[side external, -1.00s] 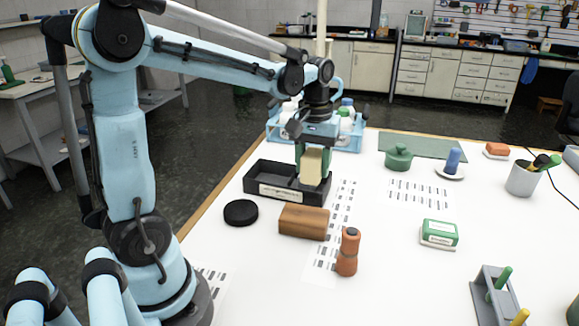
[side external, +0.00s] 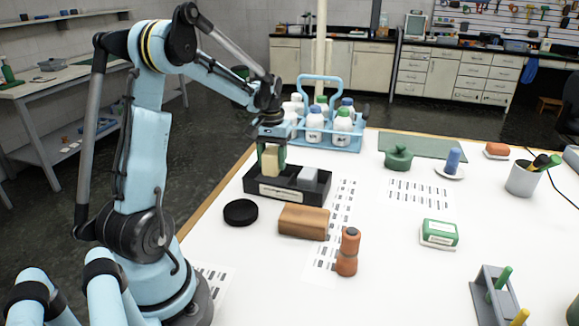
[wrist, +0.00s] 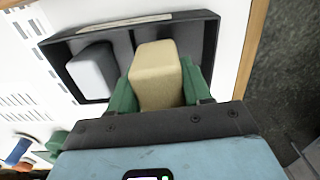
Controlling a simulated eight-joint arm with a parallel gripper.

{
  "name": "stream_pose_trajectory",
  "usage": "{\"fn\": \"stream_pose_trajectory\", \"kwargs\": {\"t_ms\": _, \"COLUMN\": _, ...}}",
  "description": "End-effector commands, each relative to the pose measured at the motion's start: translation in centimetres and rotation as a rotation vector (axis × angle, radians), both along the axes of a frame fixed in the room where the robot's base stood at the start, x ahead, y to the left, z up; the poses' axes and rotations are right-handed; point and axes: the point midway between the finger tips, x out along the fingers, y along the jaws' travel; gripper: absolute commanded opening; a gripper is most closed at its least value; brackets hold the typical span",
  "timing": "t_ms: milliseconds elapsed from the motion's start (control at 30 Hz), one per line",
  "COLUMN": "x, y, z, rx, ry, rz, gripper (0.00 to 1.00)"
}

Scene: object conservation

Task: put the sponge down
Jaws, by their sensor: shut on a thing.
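The sponge (side external: 271,161) is a pale yellow-beige block. My gripper (side external: 271,158) is shut on it, with a green finger on each side. In the side view the sponge hangs upright over the left part of a black tray (side external: 262,190) with a white label on its front. The wrist view also shows the sponge (wrist: 157,72) between the green fingers, over the tray (wrist: 190,22). I cannot tell whether its lower end touches the tray floor. A grey-white block (side external: 308,177) stands in the tray's right part and shows in the wrist view (wrist: 92,70).
A black round lid (side external: 240,212), a brown wooden block (side external: 303,222) and an orange-brown bottle (side external: 347,252) stand in front of the tray. A blue carrier (side external: 348,137) with several white bottles stands behind it. The white table is clear around the green-and-white box (side external: 439,233).

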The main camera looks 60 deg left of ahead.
Motion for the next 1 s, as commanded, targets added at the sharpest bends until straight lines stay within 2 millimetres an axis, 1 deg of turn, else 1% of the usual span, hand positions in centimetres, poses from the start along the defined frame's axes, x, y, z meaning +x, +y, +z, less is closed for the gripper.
{"fn": "stream_pose_trajectory", "kwargs": {"t_ms": 33, "x": -0.1, "y": 0.8, "z": -0.4, "rx": 0.000, "ry": 0.000, "rz": 0.002, "gripper": 0.15}}
{"fn": "stream_pose_trajectory", "kwargs": {"t_ms": 67, "x": -0.1, "y": 1.1, "z": -0.6, "rx": 0.000, "ry": 0.000, "rz": 0.002, "gripper": 0.15}}
{"fn": "stream_pose_trajectory", "kwargs": {"t_ms": 200, "x": -0.3, "y": 1.9, "z": -1.2, "rx": 0.000, "ry": 0.000, "rz": -0.001, "gripper": 0.15}}
{"fn": "stream_pose_trajectory", "kwargs": {"t_ms": 267, "x": -0.3, "y": 1.9, "z": -1.6, "rx": 0.000, "ry": 0.000, "rz": -0.001, "gripper": 0.15}}
{"fn": "stream_pose_trajectory", "kwargs": {"t_ms": 433, "x": -0.3, "y": 1.9, "z": -3.9, "rx": 0.001, "ry": 0.000, "rz": -0.001, "gripper": 0.15}}
{"fn": "stream_pose_trajectory", "kwargs": {"t_ms": 533, "x": -0.3, "y": 1.9, "z": -4.9, "rx": 0.002, "ry": -0.001, "rz": 0.000, "gripper": 0.15}}
{"fn": "stream_pose_trajectory", "kwargs": {"t_ms": 967, "x": -0.3, "y": 1.9, "z": -5.4, "rx": 0.002, "ry": -0.001, "rz": 0.000, "gripper": 0.15}}
{"fn": "stream_pose_trajectory", "kwargs": {"t_ms": 1000, "x": -0.3, "y": 1.9, "z": -5.5, "rx": 0.002, "ry": -0.001, "rz": 0.000, "gripper": 0.52}}
